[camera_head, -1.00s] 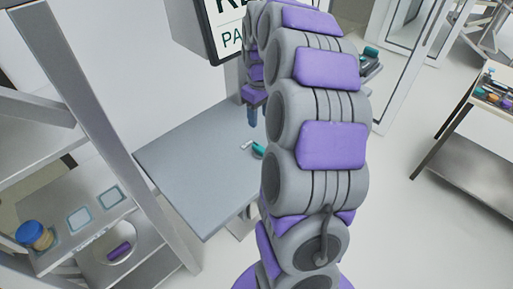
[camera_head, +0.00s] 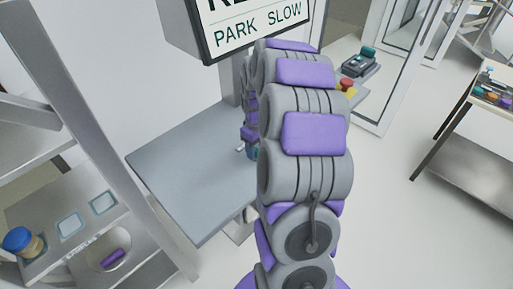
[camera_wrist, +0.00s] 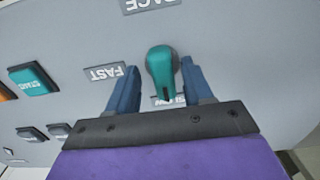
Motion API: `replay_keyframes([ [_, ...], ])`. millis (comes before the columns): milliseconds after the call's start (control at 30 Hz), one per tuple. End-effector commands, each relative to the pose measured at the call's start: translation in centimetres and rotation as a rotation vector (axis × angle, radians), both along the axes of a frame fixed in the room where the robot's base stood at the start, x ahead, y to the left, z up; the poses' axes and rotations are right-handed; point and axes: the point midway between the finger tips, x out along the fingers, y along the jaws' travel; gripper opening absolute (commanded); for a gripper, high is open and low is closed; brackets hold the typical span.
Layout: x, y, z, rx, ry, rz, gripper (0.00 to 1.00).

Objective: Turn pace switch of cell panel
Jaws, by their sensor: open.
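In the wrist view the teal pace switch (camera_wrist: 162,75) stands out from the grey cell panel (camera_wrist: 230,40). Its lever runs from a rounded top down to a narrower end by the partly covered SLOW label (camera_wrist: 168,100). The FAST label (camera_wrist: 105,73) is to its left and the PACE label (camera_wrist: 148,5) above; all read upside down. My gripper (camera_wrist: 158,68) is open, one blue finger on each side of the lever, with gaps showing at both sides. In the head view my arm hides most of the gripper and the switch.
A teal button (camera_wrist: 33,79) and smaller buttons sit left on the panel. In the head view a grey table (camera_head: 195,165) lies left of my arm, a shelf unit (camera_head: 70,120) further left, and a sign (camera_head: 255,25) behind. Clear floor (camera_head: 385,200) lies right.

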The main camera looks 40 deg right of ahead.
Motion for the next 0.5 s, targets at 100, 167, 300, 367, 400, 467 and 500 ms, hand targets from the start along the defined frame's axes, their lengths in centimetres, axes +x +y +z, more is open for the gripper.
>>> replay_keyframes([
  [100, 0.03, 0.01, 0.03, -0.001, -0.001, 0.000, 0.51],
  [167, 0.03, 0.09, 0.05, -0.001, -0.001, 0.000, 0.51],
  [300, 0.03, 0.21, 0.08, -0.002, 0.000, 0.001, 0.39],
  [367, 0.05, 0.19, 0.08, -0.002, -0.001, 0.001, 0.33],
  [400, 0.04, 0.16, 0.08, -0.002, 0.000, 0.001, 0.29],
  [467, 0.04, 0.09, 0.06, -0.002, -0.001, 0.000, 0.23],
  [500, 0.05, 0.04, 0.06, -0.001, -0.001, 0.000, 0.19],
])
